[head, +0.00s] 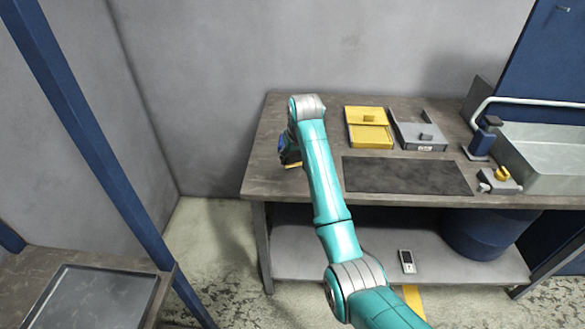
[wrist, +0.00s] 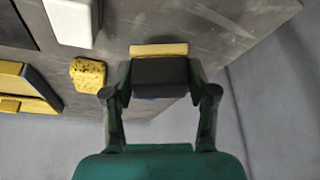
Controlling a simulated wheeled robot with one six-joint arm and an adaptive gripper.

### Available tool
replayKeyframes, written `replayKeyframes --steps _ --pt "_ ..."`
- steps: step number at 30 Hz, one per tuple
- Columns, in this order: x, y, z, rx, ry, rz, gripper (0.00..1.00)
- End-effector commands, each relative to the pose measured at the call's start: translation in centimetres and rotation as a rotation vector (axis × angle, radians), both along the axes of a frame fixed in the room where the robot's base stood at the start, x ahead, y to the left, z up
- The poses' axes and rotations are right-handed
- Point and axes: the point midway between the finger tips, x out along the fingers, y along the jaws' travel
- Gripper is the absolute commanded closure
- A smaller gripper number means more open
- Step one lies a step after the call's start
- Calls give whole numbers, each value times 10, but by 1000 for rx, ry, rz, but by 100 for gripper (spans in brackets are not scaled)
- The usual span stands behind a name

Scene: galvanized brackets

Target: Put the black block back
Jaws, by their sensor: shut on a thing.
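The black block (wrist: 160,72) is between the two fingers of my gripper (wrist: 160,80) in the wrist view, and the gripper is shut on it. A yellow strip (wrist: 159,49) shows along the block's far edge; I cannot tell whether it touches the block or lies apart. In the head view my gripper (head: 288,154) is at the left end of the workbench (head: 265,180), partly hidden by my arm, with a bit of yellow at its lower edge. I cannot tell whether the block touches the bench.
A speckled yellow sponge (wrist: 87,74) and a white box (wrist: 72,20) are beside the block. A yellow tray (head: 370,138) and a grey tray (head: 420,138) stand at the back. A dark mat (head: 407,176) lies in front; a sink (head: 545,160) is at right.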

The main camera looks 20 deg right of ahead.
Motion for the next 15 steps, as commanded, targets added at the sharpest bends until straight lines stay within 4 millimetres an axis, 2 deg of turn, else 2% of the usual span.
replayKeyframes --steps 4,10,15 --pt "0 0 -13 0 1 0 75" --pt "0 0 -43 0 1 0 75" --pt "0 0 -50 0 -2 0 75"
